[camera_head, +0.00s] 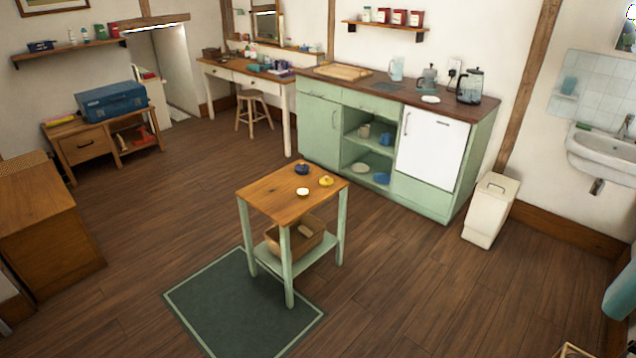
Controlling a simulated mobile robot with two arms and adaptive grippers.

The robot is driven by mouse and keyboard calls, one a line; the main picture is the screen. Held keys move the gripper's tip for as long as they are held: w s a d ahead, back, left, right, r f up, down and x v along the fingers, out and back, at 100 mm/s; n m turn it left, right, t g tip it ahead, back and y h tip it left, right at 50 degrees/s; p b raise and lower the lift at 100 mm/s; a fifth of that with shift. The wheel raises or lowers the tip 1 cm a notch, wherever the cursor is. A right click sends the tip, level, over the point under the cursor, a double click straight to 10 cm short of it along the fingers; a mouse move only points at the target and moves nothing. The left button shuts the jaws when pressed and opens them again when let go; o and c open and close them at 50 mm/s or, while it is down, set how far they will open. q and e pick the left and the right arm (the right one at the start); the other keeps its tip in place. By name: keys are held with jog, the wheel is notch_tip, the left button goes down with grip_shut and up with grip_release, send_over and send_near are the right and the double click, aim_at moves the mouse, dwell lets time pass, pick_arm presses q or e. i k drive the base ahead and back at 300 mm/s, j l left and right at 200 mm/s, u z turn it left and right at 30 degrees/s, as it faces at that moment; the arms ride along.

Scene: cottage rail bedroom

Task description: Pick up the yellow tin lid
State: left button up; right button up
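The yellow tin lid (326,181) is a small round yellow piece lying near the right corner of the wooden top of a small green-legged table (272,194). A dark blue lid-like piece (302,170) lies beyond it to the left, and a small white round piece (303,192) lies nearer to the left. The three are apart from one another. Neither of my grippers is in view.
A wicker basket (300,240) sits on the table's lower shelf. A dark green rug (235,310) lies under and in front of it. Green kitchen cabinets (318,127) stand behind, with a cream bin (490,210) to the right. Wooden floor around the table is open.

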aim_at(326, 181)
jog(key=i+l+u, duration=0.15)
jog(key=u, duration=0.3)
jog(key=i+l+u, duration=0.25)
jog(key=u, duration=0.25)
jog(key=i, duration=0.05)
